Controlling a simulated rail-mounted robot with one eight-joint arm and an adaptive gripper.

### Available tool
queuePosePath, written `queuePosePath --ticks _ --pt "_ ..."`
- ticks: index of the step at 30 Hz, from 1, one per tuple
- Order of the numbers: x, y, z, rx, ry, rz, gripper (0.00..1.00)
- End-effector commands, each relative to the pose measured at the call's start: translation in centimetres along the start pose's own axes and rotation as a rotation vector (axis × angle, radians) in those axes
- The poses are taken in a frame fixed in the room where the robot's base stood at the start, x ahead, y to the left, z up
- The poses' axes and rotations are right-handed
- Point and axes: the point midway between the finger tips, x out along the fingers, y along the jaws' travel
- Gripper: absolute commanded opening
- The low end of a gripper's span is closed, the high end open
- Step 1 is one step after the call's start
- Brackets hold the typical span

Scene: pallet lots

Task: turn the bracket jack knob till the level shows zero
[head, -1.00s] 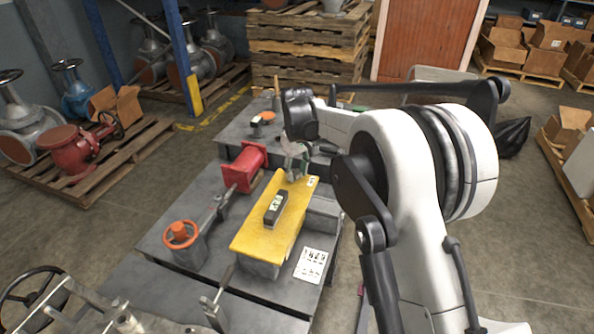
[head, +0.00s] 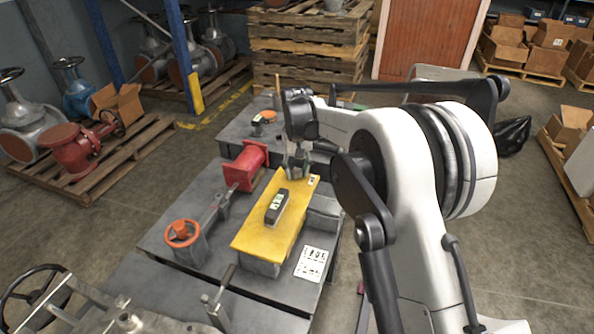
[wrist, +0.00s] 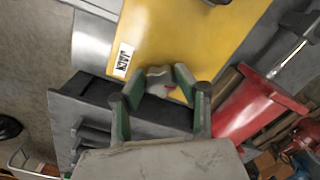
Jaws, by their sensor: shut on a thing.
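The yellow bracket plate (head: 262,231) lies on the grey bench, and the dark level (head: 278,206) rests on it. The level's pale display is too small to read. My gripper (head: 297,172) points down at the plate's far end. In the wrist view, my gripper (wrist: 160,85) is shut on the jack knob (wrist: 159,76), a small grey lobed knob with a bit of red beside it. A label reading JACK (wrist: 122,60) is on the plate (wrist: 190,30) next to it. The knob is mostly hidden by my gripper in the head view.
A red flanged pipe piece (head: 246,166) stands left of the plate, with an orange handwheel (head: 182,233) nearer. A printed card (head: 311,263) lies at the bench's near right. Another small device with orange (head: 264,118) sits at the far end. Pallets stand beyond.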

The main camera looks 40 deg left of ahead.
Motion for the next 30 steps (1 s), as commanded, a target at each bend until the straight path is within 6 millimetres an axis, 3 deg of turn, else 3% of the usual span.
queuePosePath --ticks 6,7,10,22,30 --pt "0.1 0.0 0.0 -0.001 -0.001 0.000 0.04" --pt "0.1 0.0 0.0 -0.001 -0.001 0.000 0.35" --pt "0.1 0.0 0.0 -0.001 -0.001 0.000 0.48" --pt "-0.8 0.0 0.0 -0.001 0.000 0.000 0.49" --pt "-5.6 0.0 0.0 -0.001 0.000 0.000 0.49"
